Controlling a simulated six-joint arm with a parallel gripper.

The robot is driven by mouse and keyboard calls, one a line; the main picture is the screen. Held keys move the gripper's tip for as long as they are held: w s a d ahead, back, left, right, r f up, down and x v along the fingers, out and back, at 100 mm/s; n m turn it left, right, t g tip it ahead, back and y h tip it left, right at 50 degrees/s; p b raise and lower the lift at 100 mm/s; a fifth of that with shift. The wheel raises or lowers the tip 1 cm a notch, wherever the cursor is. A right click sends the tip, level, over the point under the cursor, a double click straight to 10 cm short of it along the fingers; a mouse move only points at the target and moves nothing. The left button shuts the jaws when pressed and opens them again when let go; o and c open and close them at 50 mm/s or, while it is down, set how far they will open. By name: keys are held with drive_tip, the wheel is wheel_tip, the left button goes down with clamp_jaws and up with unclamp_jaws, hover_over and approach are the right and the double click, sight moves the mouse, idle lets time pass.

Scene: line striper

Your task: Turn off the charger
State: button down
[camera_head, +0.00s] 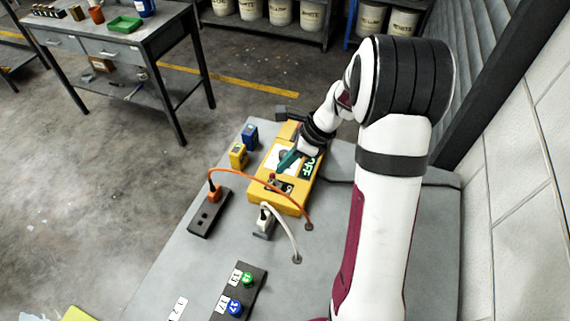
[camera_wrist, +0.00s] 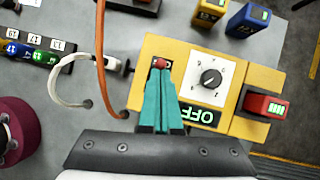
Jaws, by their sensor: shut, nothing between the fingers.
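The charger is a yellow box (camera_head: 285,203) on the grey bench; it also shows in the wrist view (camera_wrist: 150,55). Its top has a white plate with a black dial (camera_wrist: 210,78), a green-on-black OFF label (camera_wrist: 201,115) and a small red-tipped switch (camera_wrist: 159,63) on a dark plate. My gripper (camera_wrist: 162,80) has teal fingers, closed together with nothing between them. Their tips are over the charger, right by the red switch; I cannot tell whether they touch it. The fingers hide part of the switch plate. In the head view my gripper (camera_head: 284,163) reaches down over the charger.
A red-and-black battery (camera_wrist: 264,106) sits at the charger's end. Blue (camera_head: 250,133) and yellow (camera_head: 238,155) batteries stand beside it. An orange cable (camera_head: 245,177) arches from a dark socket strip (camera_head: 203,222). A white plug (camera_head: 265,216) and numbered knob panel (camera_head: 251,272) are nearby.

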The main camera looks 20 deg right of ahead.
drive_tip(key=w+v, duration=0.1)
drive_tip(key=v, duration=1.2)
drive_tip(key=shift+a+r, duration=0.3)
drive_tip(key=shift+r, duration=0.05)
drive_tip(key=shift+w, duration=0.1)
drive_tip(key=s+a+r+n+g, duration=0.2)
drive_tip(key=s+a+n, duration=0.55)
drive_tip(key=a, duration=0.35)
drive_tip(key=s+a+f+n+h, duration=0.1)
drive_tip(key=s+a+f+n, duration=0.1)
drive_tip(key=s+n, duration=0.4)
drive_tip(key=s+a+f+n+g+h, duration=0.1)
drive_tip(key=s+a+n, duration=0.3)
drive_tip(key=s, duration=0.7)
drive_tip(key=shift+a+f+n+h, duration=0.15)
drive_tip(key=shift+f+n+h, duration=0.35)
drive_tip(key=shift+n, duration=0.55)
